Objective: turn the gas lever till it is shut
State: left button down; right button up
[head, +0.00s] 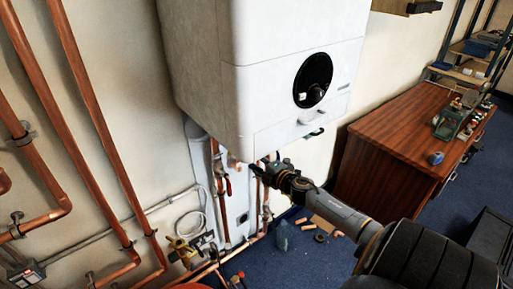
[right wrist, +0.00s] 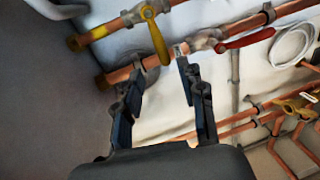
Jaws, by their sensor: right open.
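The gas lever looks to be the yellow lever (right wrist: 157,42) in the right wrist view, on a valve of a copper pipe with a yellow end. It slants down from its valve. My right gripper (right wrist: 159,62) is open, its two dark fingers reaching up toward the pipes. The free end of the yellow lever shows between the fingertips; I cannot tell whether either finger touches it. In the head view my right gripper (head: 268,174) is under the white boiler (head: 262,75), and the yellow lever cannot be made out there. My left gripper is not in view.
A red lever (right wrist: 246,40) sits on a neighbouring pipe, close to the right finger. Copper pipes (head: 92,110) run along the wall at left. A wooden desk (head: 400,150) stands at right. Small debris (head: 318,230) lies on the blue floor.

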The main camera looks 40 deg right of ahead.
jog(key=shift+s+r, duration=0.1)
jog(key=shift+s, duration=0.3)
jog(key=s+a+f+m+g+b, duration=0.1)
jog(key=s+a+f+m+g, duration=0.2)
jog(key=s+f, duration=0.65)
jog(key=s+a+f+m+g+h+b, duration=0.1)
jog(key=s+a+f+m+g, duration=0.2)
jog(key=f, duration=1.2)
jog(key=s+a+f+m+g+b, duration=0.1)
jog(key=s+a+f+m+g, duration=0.15)
jog(key=s+f, duration=0.7)
jog(key=s+a+f+m+g+y, duration=0.1)
jog(key=s+a+f+m+g, duration=0.1)
jog(key=s+a+f, duration=0.8)
jog(key=s+a+f+m+g+y+b, duration=0.1)
jog(key=s+a+f+m+g, duration=0.2)
jog(key=s+a+f, duration=0.7)
jog(key=s+g, duration=0.1)
jog(key=s, duration=0.5)
jog(key=shift+s+g+y, duration=0.3)
jog(key=shift+s+g, duration=0.05)
